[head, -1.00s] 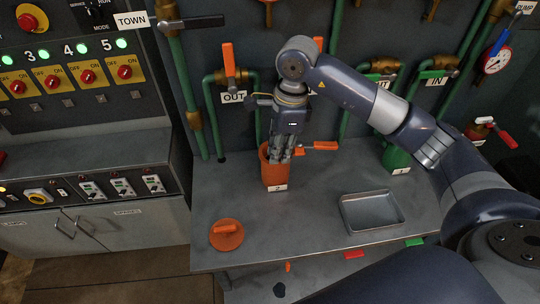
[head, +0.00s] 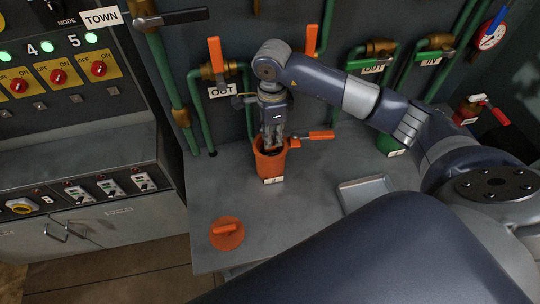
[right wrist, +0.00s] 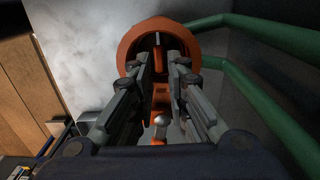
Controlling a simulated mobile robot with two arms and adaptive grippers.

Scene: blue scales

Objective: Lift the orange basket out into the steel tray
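An orange open-topped pot (head: 270,165) with a white label stands on the grey bench, below the wall valves. My right gripper (head: 273,148) points down into its mouth. In the right wrist view my right gripper (right wrist: 161,72) has its fingers apart, inside the orange rim of the pot (right wrist: 128,48). A narrow orange piece (right wrist: 158,58), perhaps the basket's handle, shows between the fingers; I cannot tell whether they touch it. The rest of the basket is hidden. The steel tray (head: 350,189) lies to the right, partly covered by my arm. My left gripper is out of view.
A round orange lid (head: 226,234) with a handle lies on the bench (head: 215,195) at front left. An orange-handled valve (head: 320,135) is close to the right of the pot. Green pipes (head: 249,110) rise behind. A control cabinet (head: 80,150) stands at left.

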